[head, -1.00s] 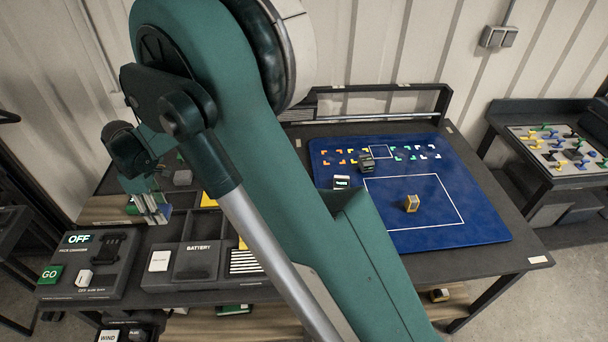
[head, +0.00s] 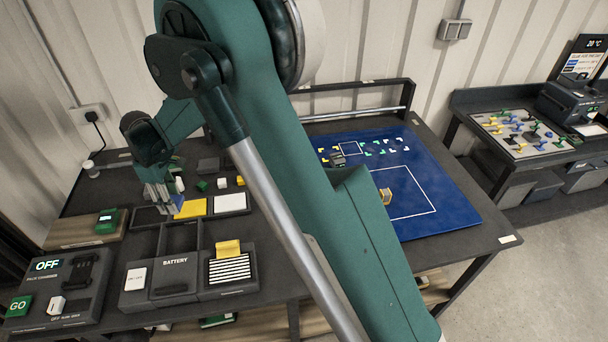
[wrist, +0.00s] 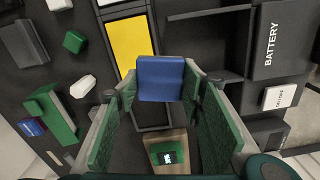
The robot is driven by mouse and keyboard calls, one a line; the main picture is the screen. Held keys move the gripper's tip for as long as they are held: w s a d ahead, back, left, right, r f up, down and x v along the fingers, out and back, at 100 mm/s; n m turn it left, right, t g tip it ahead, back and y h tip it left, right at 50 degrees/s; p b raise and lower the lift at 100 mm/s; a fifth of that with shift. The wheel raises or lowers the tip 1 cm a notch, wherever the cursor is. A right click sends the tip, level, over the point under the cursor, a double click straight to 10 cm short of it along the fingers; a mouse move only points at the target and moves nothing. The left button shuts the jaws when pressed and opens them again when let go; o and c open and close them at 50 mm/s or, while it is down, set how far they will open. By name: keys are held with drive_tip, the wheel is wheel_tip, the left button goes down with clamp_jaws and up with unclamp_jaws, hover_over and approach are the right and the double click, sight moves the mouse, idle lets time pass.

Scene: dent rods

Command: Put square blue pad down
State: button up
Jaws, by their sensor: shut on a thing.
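The square blue pad (wrist: 161,79) is held between the green-lined fingers of my gripper (wrist: 160,90), seen from behind in the wrist view. In the head view my gripper (head: 165,200) points down over the left part of the dark table, with a little of the blue pad (head: 180,184) showing at the fingers. An empty dark frame (head: 150,217) lies beneath or beside the gripper. It shows partly behind the pad in the wrist view. I cannot tell the pad's exact height above the table.
A yellow pad (head: 190,208) and a white pad (head: 230,203) lie in frames right of the gripper. A battery box (head: 160,275) and open compartments (head: 180,238) stand in front. A green device (head: 107,221) sits at left. Small blocks lie behind.

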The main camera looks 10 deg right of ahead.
drive_tip(key=w+d+m, duration=0.3)
drive_tip(key=d, duration=1.3)
drive_tip(key=w+d+r+m, duration=0.15)
drive_tip(key=w+d, duration=0.25)
drive_tip(key=d, duration=1.2)
drive_tip(key=w+d+m, duration=0.3)
drive_tip(key=d, duration=1.3)
drive_tip(key=m+p, duration=0.2)
drive_tip(key=m, duration=0.6)
hover_over(420, 195)
drive_tip(key=shift+d+r, duration=0.1)
drive_tip(key=shift+r, duration=0.2)
drive_tip(key=shift+f, duration=0.15)
drive_tip(key=shift+w+f, duration=0.1)
drive_tip(key=shift+f, duration=2.9)
drive_tip(key=shift+f, duration=0.1)
drive_tip(key=shift+f+b, duration=0.3)
drive_tip(key=shift+f, duration=1.45)
